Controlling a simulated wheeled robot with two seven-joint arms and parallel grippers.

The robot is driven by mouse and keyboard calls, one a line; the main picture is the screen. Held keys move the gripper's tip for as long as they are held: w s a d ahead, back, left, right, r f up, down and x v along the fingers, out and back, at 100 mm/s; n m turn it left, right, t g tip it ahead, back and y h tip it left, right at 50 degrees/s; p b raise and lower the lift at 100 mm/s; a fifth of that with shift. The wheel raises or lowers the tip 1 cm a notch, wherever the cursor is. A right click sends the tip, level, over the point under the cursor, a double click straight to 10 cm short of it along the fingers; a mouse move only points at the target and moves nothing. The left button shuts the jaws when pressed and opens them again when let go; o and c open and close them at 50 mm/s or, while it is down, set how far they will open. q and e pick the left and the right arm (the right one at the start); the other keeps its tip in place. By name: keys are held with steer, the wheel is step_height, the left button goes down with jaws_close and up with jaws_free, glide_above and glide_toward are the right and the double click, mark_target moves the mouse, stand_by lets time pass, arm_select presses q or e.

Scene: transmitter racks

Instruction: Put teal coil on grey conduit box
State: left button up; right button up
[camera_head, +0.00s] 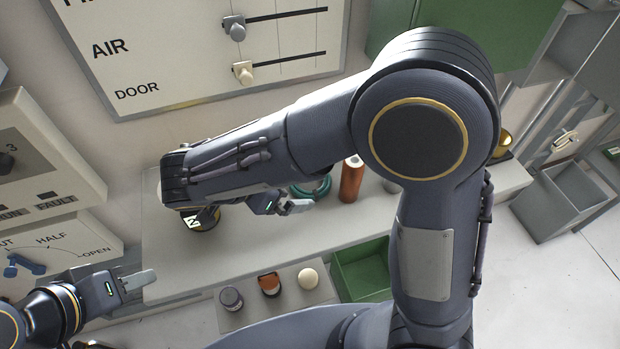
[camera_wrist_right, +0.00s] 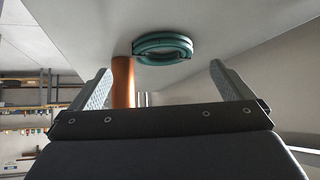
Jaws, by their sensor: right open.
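The teal coil (camera_head: 322,187) lies on the pale bench, partly covered by my right arm in the head view. In the right wrist view the coil (camera_wrist_right: 165,47) shows ahead of the fingertips, between their lines. My right gripper (camera_head: 296,207) is open and empty, close to the coil; its two spread fingers show in the wrist view (camera_wrist_right: 160,78). My left gripper (camera_head: 138,281) is at the lower left, away from the coil; its finger gap is not clear. A grey open box (camera_head: 570,203) stands at the far right; I cannot tell if it is the conduit box.
An orange cylinder (camera_head: 351,180) stands just right of the coil; it also shows in the wrist view (camera_wrist_right: 122,82). A dark can (camera_head: 201,220) is below my right forearm. A green bin (camera_head: 362,270) and a panel with knobs (camera_head: 242,316) front the bench (camera_head: 240,245).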

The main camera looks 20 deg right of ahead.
steer(key=p+x, duration=0.1)
steer(key=x, duration=0.1)
steer(key=p+x, duration=0.1)
steer(key=x, duration=0.2)
steer(key=shift+w+d, duration=0.3)
steer(key=shift+d+f, duration=0.1)
steer(key=shift+f, duration=0.2)
steer(key=c, duration=1.1)
steer(key=shift+c, duration=0.2)
